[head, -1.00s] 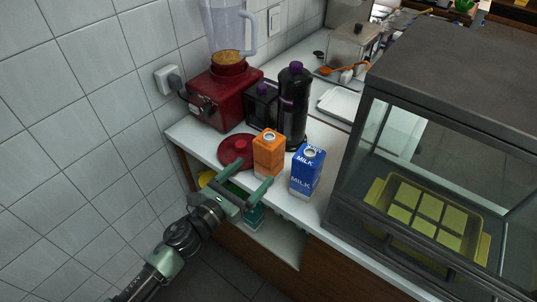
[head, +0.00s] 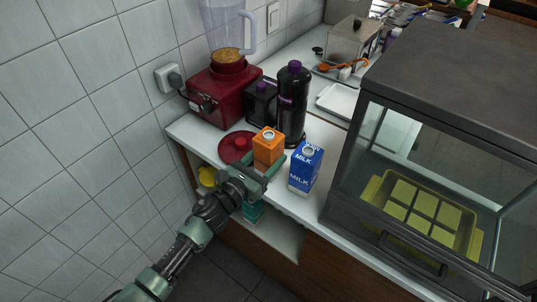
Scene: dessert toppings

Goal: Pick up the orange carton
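The orange carton (head: 268,143) stands upright near the front edge of the white counter, its lower part hidden by my gripper. My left gripper (head: 266,164) reaches in from the front with its fingers spread, one on each side of the carton's lower half. Whether the fingers touch the carton cannot be told. My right gripper is not in view.
A blue milk carton (head: 306,167) stands close to the right of my gripper. A dark red lid (head: 235,147) lies to the left. Dark bottles (head: 291,104) and a red blender (head: 224,95) stand behind. A glass display case (head: 430,150) fills the right.

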